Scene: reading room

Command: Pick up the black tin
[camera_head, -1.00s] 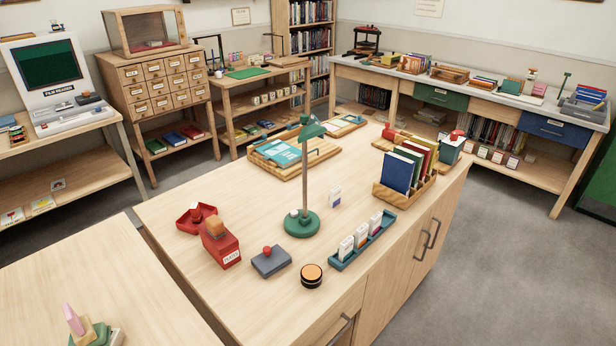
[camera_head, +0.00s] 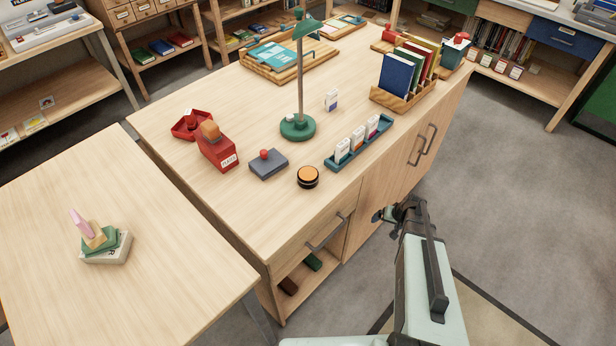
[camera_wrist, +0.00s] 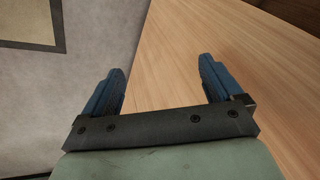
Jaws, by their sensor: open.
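The black tin (camera_head: 308,183) is short and round with an orange top. It stands upright near the front edge of the wooden island table (camera_head: 240,215) in the head view. My gripper (camera_head: 383,214) is to the right of the tin and nearer, beside the front of the table and apart from the tin. In the wrist view my gripper (camera_wrist: 160,70) has its two blue fingers spread wide with nothing between them. The wrist view shows a wooden surface and grey floor; the tin is not in it.
A grey block with a red knob (camera_head: 268,164) is left of the tin. A teal tray of cards (camera_head: 359,143) is to its right, and a green lamp (camera_head: 298,128) stands behind. Door handles (camera_head: 326,231) jut from the table front. A second table (camera_head: 170,270) is at left.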

